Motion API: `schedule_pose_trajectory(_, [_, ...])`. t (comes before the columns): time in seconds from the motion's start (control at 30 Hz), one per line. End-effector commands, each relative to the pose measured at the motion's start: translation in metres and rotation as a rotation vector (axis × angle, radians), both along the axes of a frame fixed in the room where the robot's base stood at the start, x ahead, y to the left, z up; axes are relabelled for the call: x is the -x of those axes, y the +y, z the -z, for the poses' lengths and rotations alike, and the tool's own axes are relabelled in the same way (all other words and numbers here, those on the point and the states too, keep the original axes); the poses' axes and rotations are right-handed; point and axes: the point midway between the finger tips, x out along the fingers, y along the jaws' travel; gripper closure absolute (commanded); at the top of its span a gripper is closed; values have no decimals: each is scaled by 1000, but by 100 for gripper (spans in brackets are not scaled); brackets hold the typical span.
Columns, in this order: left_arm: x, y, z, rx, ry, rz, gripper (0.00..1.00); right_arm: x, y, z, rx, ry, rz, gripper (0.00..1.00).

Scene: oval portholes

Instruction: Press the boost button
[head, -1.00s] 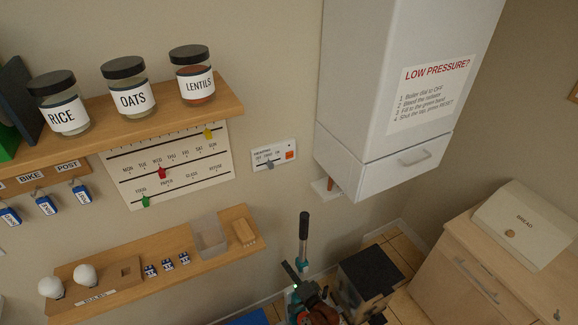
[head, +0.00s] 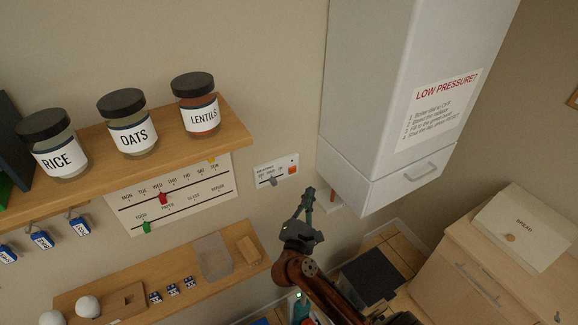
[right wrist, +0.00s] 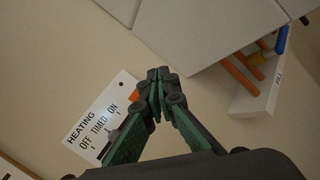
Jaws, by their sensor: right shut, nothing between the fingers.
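The heating panel (head: 275,171) is a small white plate on the wall, left of the white boiler cabinet. An orange square button (head: 292,170) sits at its right end, beside a grey slider or knob (head: 273,181); no boost label is readable. My right gripper (head: 307,192) is shut and empty, just below and right of the button in the head view. In the right wrist view the panel (right wrist: 97,122) reads HEATING, OFF, TIMED, ON. There the shut fingertips (right wrist: 158,74) partly cover the orange button (right wrist: 134,96); contact cannot be told. My left gripper is not in view.
The boiler cabinet (head: 400,110) stands close right of the panel. Orange and blue pipe parts (right wrist: 240,75) show beneath it. The upper shelf (head: 200,151) with jars is to the left, the lower shelf (head: 145,305) below. Bare wall surrounds the panel.

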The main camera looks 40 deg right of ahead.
Motion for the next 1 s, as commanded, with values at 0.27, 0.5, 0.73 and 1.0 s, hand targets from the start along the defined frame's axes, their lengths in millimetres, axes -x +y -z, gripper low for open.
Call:
schedule_pose_trajectory(0.27, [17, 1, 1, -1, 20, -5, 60, 4, -4, 1, -17, -5, 8, 100])
schedule_pose_trajectory(0.5, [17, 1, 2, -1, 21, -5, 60, -5, -5, 1, -14, -5, 7, 100])
schedule_pose_trajectory(0.73, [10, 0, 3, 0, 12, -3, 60, -35, -7, 1, -12, -5, 5, 100])
schedule_pose_trajectory(1.0, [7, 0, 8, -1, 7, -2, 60, -69, -11, 2, -14, -5, 6, 100])
